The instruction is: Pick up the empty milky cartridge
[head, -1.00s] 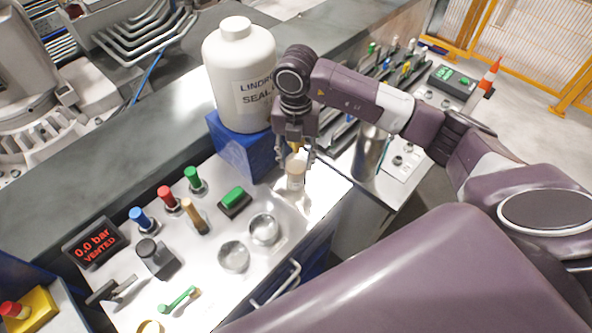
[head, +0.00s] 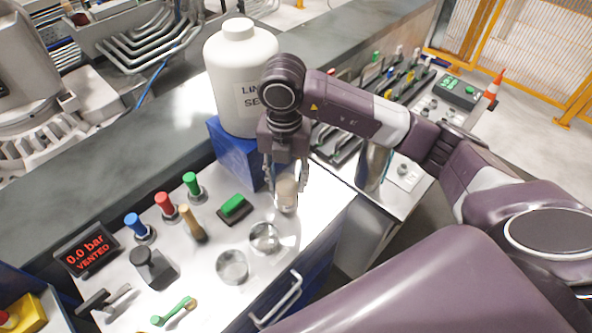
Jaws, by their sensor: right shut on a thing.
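The pale, milky cartridge (head: 286,196) is a small upright cylinder between the fingers of my right gripper (head: 286,186). The gripper points down and is shut on the cartridge, over the bright metal worktop (head: 318,198) to the right of the blue block. The fingers partly cover the cartridge's upper part. I cannot tell whether its bottom touches the worktop. My left gripper is not in view.
A large white bottle (head: 240,75) stands on a blue block (head: 232,150) behind the gripper. Two round metal wells (head: 263,238), a green button (head: 233,206) and coloured knobs (head: 167,207) are to the left. A display (head: 87,248) reads 0.0 bar VENTED.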

